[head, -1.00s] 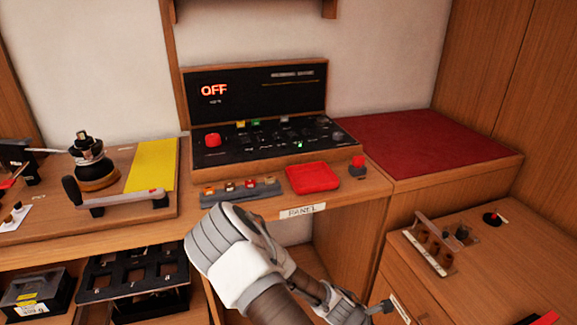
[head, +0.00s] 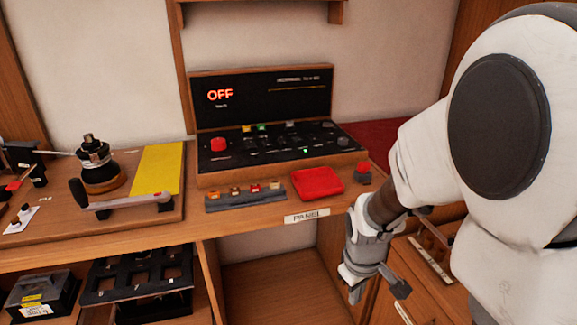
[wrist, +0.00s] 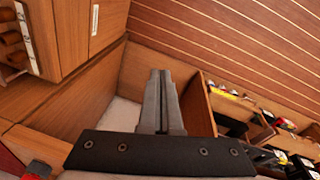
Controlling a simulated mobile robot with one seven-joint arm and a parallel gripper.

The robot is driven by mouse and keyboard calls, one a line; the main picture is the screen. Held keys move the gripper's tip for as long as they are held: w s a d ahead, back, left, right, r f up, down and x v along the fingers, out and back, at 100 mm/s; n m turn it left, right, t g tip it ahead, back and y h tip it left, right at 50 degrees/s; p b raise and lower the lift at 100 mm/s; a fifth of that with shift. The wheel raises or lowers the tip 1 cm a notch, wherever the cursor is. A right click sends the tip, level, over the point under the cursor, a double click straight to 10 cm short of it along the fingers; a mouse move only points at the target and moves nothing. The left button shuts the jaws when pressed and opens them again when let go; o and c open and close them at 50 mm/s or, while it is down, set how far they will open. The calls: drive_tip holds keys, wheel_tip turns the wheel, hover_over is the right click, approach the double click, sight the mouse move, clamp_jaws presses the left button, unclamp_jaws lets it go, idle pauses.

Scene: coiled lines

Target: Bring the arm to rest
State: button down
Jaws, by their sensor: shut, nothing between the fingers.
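My gripper (wrist: 158,100) shows in the wrist view with its two fingers pressed together and nothing between them. In the head view my gripper (head: 398,288) hangs at the lower right, in front of the desk and below the label reading PANEL. My white arm fills the right side of the head view and hides much of what lies behind it.
The desk bears a black control panel (head: 270,137) with an OFF display, a red pad (head: 318,183) and a winch (head: 97,165). A slotted black tray (head: 137,275) sits on the shelf below. An open bay (head: 265,290) lies under the desk.

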drive_tip(key=s+r+m+t, duration=0.25)
drive_tip(key=s+r, duration=0.35)
drive_tip(key=r, duration=0.3)
drive_tip(key=s+r+m+t, duration=0.2)
drive_tip(key=s+r+m, duration=0.3)
drive_tip(key=r, duration=0.5)
wheel_tip(320, 180, up, 13)
drive_tip(key=s+n+p, duration=0.1)
drive_tip(key=p, duration=1.2)
drive_tip(key=shift+y, duration=0.4)
drive_tip(key=shift+s+d+g, duration=0.1)
drive_tip(key=shift+d+g, duration=0.1)
drive_tip(key=shift+g, duration=0.05)
